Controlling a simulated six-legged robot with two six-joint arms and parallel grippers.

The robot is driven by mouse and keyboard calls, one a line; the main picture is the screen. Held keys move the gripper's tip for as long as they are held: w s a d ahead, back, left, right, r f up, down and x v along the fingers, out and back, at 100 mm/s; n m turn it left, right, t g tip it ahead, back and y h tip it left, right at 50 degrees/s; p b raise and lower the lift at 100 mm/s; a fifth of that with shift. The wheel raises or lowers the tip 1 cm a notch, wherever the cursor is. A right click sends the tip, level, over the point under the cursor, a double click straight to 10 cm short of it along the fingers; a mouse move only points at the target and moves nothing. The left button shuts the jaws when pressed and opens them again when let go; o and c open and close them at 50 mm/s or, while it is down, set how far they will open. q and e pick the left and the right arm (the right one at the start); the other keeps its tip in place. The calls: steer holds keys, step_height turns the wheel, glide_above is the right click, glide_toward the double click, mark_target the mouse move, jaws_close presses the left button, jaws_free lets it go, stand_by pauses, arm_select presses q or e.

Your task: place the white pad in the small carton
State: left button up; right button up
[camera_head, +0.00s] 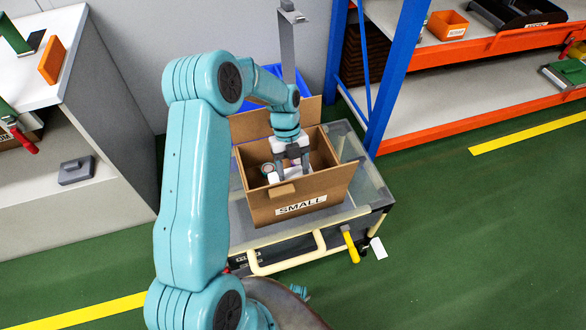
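The small carton (257,209), a brown open box labelled SMALL, stands on a cart with its flaps up or folded out. My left gripper (292,177) reaches down into it from above. Its two fingers are spread apart. White material, likely the white pad (292,171), shows low between and beside the fingers inside the carton, partly hidden by them. Whether the fingers touch it is hard to tell. A small round grey part (267,168) lies by the carton's left inner wall.
The cart (367,187) has a glassy top, and a yellow-handled tool (351,246) hangs at its front. A blue bin (262,82) stands behind. Blue-and-orange shelving (400,60) is at the right, a white shelf unit (75,90) at the left. Green floor is free at the right.

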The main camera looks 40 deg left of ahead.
arm_select(q)
steer(key=shift+f+b, duration=0.5)
steer(key=shift+f, duration=0.15)
steer(key=o, duration=1.3)
steer(key=shift+r, duration=0.1)
steer(key=shift+r+p, duration=0.35)
steer(key=shift+p, duration=0.1)
steer(key=p+v, duration=0.1)
steer(key=v, duration=1.1)
steer(key=shift+r+p, duration=0.2)
steer(key=shift+p, duration=0.2)
steer(key=shift+w, duration=0.1)
